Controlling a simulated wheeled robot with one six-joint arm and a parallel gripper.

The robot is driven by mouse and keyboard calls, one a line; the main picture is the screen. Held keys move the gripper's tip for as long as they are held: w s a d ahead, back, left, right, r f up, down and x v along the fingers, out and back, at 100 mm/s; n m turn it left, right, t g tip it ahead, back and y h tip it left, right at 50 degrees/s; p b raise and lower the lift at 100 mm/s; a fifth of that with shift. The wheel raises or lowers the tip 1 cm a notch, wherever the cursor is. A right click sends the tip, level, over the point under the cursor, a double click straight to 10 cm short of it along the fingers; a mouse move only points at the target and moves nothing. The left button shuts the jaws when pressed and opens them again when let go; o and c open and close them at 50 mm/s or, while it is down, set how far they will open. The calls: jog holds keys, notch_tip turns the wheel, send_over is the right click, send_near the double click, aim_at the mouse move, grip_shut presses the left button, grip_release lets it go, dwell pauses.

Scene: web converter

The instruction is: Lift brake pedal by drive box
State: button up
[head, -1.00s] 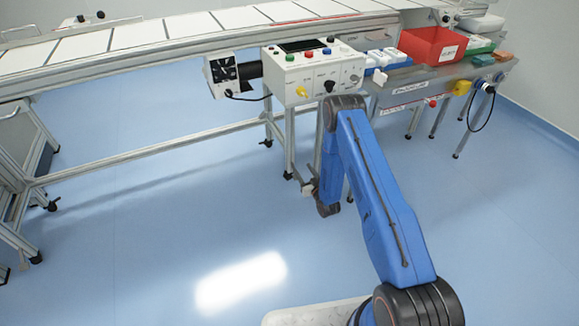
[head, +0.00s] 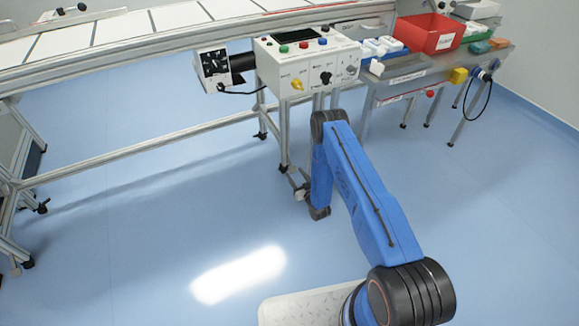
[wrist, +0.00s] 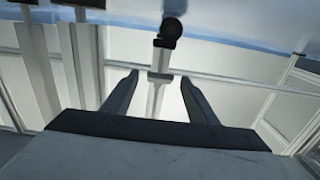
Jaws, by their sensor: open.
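The white control box (head: 305,65) with coloured buttons and the black fan-faced drive unit (head: 213,67) hang at the conveyor's front in the head view. Below them, a leg ends in a dark caster (head: 284,168) on the floor. I cannot make out a brake pedal there. My gripper (head: 300,190) is low, close to that leg foot, partly hidden by my arm. In the wrist view my gripper (wrist: 162,95) is open, with nothing held. A pale post (wrist: 157,95) with a dark round caster-like end (wrist: 168,33) shows beyond and between its fingers.
The conveyor (head: 120,35) runs across the back. A side bench with a red bin (head: 428,33), a yellow part (head: 458,75) and a hanging black cable (head: 488,100) stands right. Metal legs and a low crossbar (head: 140,150) border the work area. Blue floor is clear in front.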

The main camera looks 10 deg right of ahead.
aim_at(291, 168)
jog(key=x, duration=0.7)
jog(key=shift+w+r, duration=0.2)
jog(key=shift+a, duration=0.1)
grip_shut()
